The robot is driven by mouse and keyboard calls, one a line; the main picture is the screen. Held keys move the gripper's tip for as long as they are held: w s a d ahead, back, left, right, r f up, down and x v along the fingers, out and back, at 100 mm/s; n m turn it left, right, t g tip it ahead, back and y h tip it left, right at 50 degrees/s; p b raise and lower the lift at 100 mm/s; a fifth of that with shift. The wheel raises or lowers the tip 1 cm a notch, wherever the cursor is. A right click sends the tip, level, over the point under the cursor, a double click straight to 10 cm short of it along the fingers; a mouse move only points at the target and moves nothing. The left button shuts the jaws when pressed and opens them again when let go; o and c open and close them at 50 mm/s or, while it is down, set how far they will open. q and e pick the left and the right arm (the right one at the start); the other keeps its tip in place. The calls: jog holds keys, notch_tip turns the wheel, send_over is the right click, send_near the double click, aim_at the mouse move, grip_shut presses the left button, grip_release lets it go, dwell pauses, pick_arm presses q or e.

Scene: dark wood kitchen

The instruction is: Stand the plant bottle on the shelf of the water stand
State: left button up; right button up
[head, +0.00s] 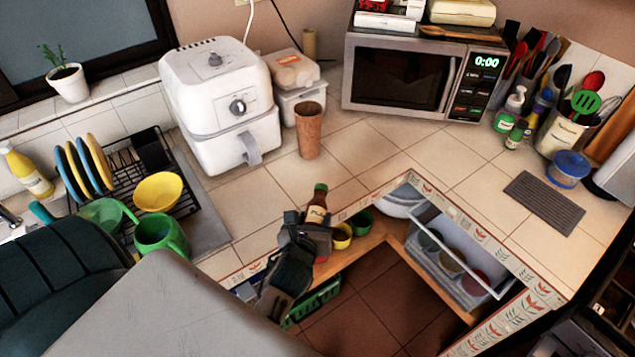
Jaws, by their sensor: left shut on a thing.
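The plant bottle (319,204) is brown with a dark green cap and a pale label with letters on it. It is upright or nearly so, near the inner edge of the counter. My left gripper (312,238) is shut on its lower part, which the fingers hide. I cannot tell from this view whether its base touches anything. I cannot pick out the water stand with certainty. A wooden shelf (376,236) shows below the counter edge, just right of the gripper. My right gripper is not in view.
A yellow cup (342,236) and a green cup (361,222) stand close right of the bottle. A green crate (318,297) is below the gripper. A clear-fronted drawer (455,250) with bowls is at right. A brown tumbler (309,130) stands behind on the counter.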

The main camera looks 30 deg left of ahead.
aim_at(312, 209)
pick_arm(q)
jog(key=w+a+b, duration=0.2)
jog(key=shift+w+a+f+b, duration=0.15)
jog(key=shift+w+b, duration=0.15)
jog(key=shift+w, duration=0.1)
jog(key=w+a+b, duration=0.1)
jog(key=w, duration=0.1)
jog(key=w+a+f+b, duration=0.1)
jog(key=w+a, duration=0.1)
jog(key=w, duration=0.1)
jog(key=w+a+b, duration=0.1)
jog(key=w+b, duration=0.1)
jog(key=shift+w+a+f, duration=0.2)
jog(key=shift+w+a, duration=0.1)
jog(key=shift+w, duration=0.05)
jog(key=shift+w+a+r, duration=0.1)
jog(key=shift+a+r, duration=0.05)
jog(key=shift+r, duration=0.15)
jog(key=shift+f+b, duration=0.15)
jog(key=shift+b, duration=0.2)
notch_tip(312, 209, down, 3)
jog(key=b, duration=0.4)
jog(key=shift+f, duration=0.15)
jog(key=shift+f+b, duration=0.1)
jog(key=shift+b, duration=0.35)
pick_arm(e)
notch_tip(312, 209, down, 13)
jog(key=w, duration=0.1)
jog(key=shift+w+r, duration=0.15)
